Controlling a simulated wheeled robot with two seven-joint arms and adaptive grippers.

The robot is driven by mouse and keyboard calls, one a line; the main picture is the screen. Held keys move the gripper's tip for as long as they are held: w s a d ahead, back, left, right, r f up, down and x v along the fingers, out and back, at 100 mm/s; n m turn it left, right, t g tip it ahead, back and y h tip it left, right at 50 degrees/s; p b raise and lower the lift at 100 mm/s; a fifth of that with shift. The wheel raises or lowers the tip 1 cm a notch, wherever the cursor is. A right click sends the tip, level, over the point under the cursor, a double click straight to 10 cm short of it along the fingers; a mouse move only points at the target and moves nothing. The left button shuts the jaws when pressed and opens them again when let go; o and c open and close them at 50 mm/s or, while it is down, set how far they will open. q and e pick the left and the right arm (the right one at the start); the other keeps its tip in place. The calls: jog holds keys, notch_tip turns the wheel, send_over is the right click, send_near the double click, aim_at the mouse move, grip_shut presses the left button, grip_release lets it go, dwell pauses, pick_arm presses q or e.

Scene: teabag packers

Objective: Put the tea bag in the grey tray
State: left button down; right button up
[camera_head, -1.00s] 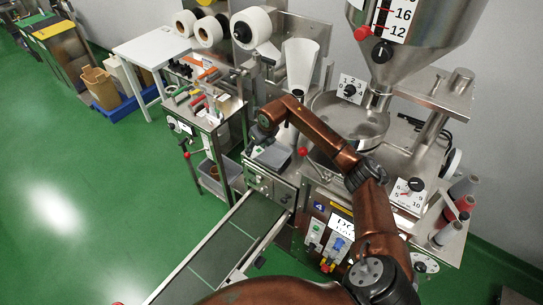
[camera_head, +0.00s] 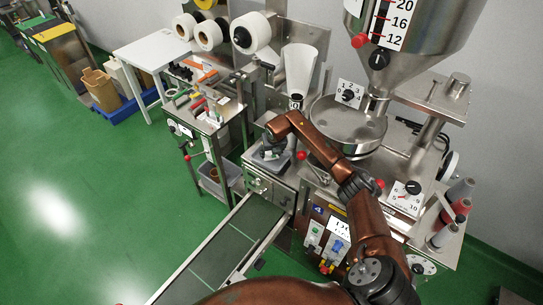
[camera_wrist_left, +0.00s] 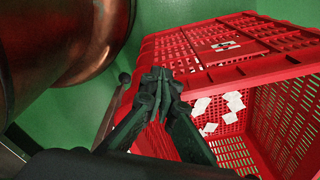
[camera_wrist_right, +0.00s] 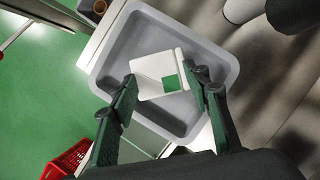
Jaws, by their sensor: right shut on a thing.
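The tea bag (camera_wrist_right: 150,66), white with a green square, is between the fingers of my right gripper (camera_wrist_right: 160,76) in the right wrist view. That gripper is shut on it, above the grey tray (camera_wrist_right: 222,60). I cannot tell whether the bag touches the tray floor. In the head view the grey tray (camera_head: 262,160) is partly hidden by my right gripper (camera_head: 272,148), and the bag is hard to make out. My left gripper (camera_wrist_left: 160,74) is shut, with its fingertips together in front of a red crate, in the left wrist view.
The red crate (camera_wrist_left: 219,46) has several white bags (camera_wrist_left: 222,110) inside. The conveyor belt (camera_head: 222,248) runs below the tray. The white funnel (camera_head: 299,70) and steel bowl (camera_head: 348,125) stand close behind and beside my right arm. Green floor is open at the left.

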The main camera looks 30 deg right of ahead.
jog(key=shift+f, duration=1)
jog(key=o, duration=0.7)
jog(key=shift+f, duration=0.1)
jog(key=shift+c, duration=0.2)
jog(key=shift+r+p, duration=0.45)
jog(key=shift+r, duration=0.05)
jog(key=p+v, duration=0.9)
jog(key=v, duration=0.2)
jog(key=shift+s, duration=0.2)
jog(key=shift+a, duration=0.2)
